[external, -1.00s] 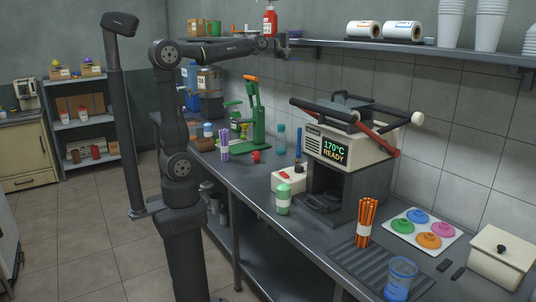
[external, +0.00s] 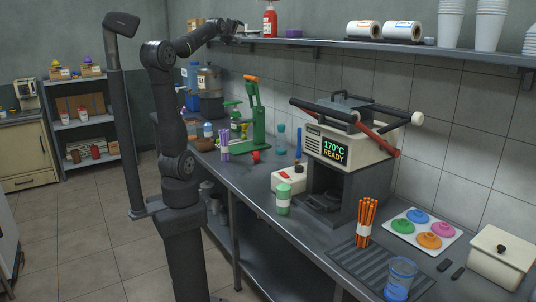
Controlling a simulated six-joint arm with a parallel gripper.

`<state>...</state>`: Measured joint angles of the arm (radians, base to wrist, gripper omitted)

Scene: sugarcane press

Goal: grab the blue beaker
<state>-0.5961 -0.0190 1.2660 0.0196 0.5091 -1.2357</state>
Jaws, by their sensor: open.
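The blue beaker (external: 400,278), clear with a blue tint, stands upright at the near right end of the grey counter, at the edge of a dark ribbed mat. My gripper (external: 240,32) is far from it, raised at the back by the wall shelf, to the left of a red bottle. The gripper is open, and it is small in this view. I cannot make out anything between its fingers.
Orange sticks (external: 366,222) stand behind the beaker. A tray of coloured lids (external: 400,226) and a white lidded box (external: 500,256) lie to its right. The press (external: 345,150) and a green-lidded cup (external: 283,200) stand farther back. The wall shelf (external: 380,45) runs above.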

